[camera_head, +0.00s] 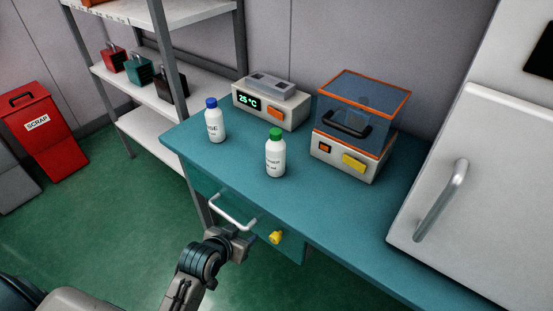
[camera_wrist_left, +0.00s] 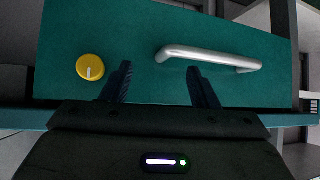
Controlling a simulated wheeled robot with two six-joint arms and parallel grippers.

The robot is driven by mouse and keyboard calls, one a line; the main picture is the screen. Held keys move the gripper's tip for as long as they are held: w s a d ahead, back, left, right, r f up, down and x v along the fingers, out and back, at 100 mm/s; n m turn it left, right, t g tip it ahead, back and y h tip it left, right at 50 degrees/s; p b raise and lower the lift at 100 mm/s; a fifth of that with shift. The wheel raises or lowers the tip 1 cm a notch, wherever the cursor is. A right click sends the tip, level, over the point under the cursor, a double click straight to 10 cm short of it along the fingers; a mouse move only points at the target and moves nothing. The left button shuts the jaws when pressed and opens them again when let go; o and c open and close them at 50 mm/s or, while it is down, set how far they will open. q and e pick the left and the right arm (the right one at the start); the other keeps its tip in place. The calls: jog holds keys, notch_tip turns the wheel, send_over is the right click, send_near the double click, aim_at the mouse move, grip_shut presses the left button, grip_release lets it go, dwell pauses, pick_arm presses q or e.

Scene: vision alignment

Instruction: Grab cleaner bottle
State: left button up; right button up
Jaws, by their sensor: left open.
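Two white bottles stand upright on the teal bench. One has a green cap (camera_head: 275,156) and stands near the bench's middle. The other has a blue cap (camera_head: 215,122) and stands farther left; its label is partly readable, ending in "SE". I cannot read which is the cleaner. My left gripper (camera_head: 231,236) is low in front of the bench, by the drawer handle (camera_head: 234,213), below and apart from both bottles. In the left wrist view its fingers (camera_wrist_left: 160,85) are open and empty, facing the drawer front, with the handle (camera_wrist_left: 208,58) just beyond. The right gripper is not in view.
A yellow knob (camera_head: 276,237) sits on the drawer front (camera_head: 262,221). Behind the bottles stand a heater showing 25 °C (camera_head: 268,107) and a machine with a clear orange-edged lid (camera_head: 356,125). A white cabinet (camera_head: 500,170) stands right. The bench front is clear.

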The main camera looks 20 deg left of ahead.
pick_arm(q)
jog(key=w+d+r+t+h, duration=0.15)
jog(key=w+r+t, duration=0.4)
jog(key=r, duration=0.85)
jog(key=t, duration=0.2)
send_near(273, 140)
jog(key=w, duration=0.4)
jog(key=w+d, duration=0.1)
jog(key=w, duration=0.1)
jog(key=shift+r+p, duration=0.1)
jog(key=shift+p, duration=0.3)
jog(key=w, duration=0.1)
jog(key=w+p, duration=0.1)
jog(key=w, duration=0.1)
jog(key=w+p, duration=0.1)
jog(key=w, duration=0.1)
jog(key=shift+w+d, duration=0.15)
jog(key=shift+d, duration=0.15)
jog(key=shift+w, duration=0.2)
jog(key=shift+s, duration=0.1)
jog(key=c, duration=0.9)
grip_shut()
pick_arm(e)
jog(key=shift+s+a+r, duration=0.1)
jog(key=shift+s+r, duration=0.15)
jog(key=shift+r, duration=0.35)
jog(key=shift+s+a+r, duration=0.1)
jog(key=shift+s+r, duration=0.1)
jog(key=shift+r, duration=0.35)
